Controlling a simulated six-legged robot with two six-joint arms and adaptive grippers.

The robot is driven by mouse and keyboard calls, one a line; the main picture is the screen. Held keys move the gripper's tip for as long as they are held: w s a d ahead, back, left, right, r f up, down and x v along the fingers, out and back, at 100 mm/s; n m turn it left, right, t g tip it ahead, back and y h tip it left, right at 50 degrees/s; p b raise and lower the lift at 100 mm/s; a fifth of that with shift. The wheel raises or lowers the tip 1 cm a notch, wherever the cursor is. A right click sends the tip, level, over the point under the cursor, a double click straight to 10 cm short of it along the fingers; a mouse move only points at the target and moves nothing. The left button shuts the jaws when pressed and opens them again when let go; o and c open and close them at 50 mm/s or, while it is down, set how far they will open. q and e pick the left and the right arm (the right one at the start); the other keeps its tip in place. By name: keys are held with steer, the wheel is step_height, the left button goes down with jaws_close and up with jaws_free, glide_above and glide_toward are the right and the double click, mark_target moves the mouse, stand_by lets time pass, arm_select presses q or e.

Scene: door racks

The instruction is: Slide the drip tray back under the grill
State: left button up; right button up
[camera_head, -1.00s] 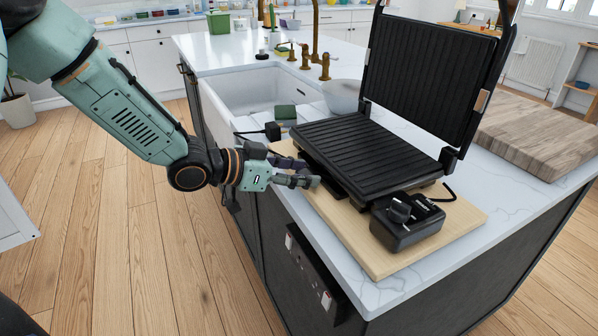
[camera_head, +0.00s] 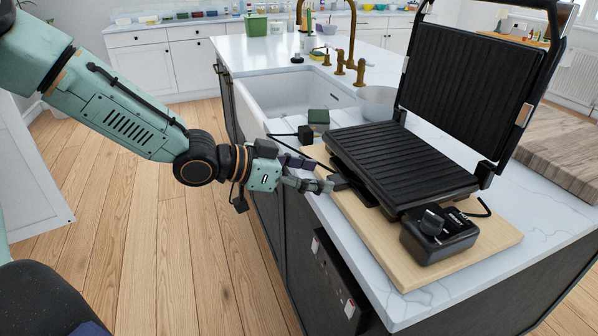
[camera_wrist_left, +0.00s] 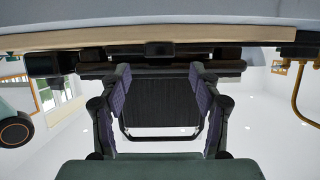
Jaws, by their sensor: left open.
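The black grill (camera_head: 400,165) stands with its lid (camera_head: 460,80) raised on a wooden board (camera_head: 400,255). The dark drip tray (camera_head: 360,193) shows as a thin strip under the grill's left edge, with a small block-like handle (camera_head: 337,182) at its outer end. Most of the tray is hidden beneath the grill. My left gripper (camera_head: 318,176) is open at the board's left edge, its fingertips close to the handle. I cannot tell whether they touch it. In the left wrist view the handle (camera_wrist_left: 160,49) lies ahead, between and beyond the spread fingers (camera_wrist_left: 160,75).
The control box (camera_head: 438,235) sits at the board's front right. A black plug block (camera_head: 305,134) with a cable and a green sponge (camera_head: 318,117) lie behind the gripper. The sink (camera_head: 290,95) is farther back. Floor left of the counter is clear.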

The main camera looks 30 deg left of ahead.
arm_select(q)
steer(key=v, duration=0.3)
stand_by(0.4)
steer(key=shift+s, duration=0.1)
stand_by(0.5)
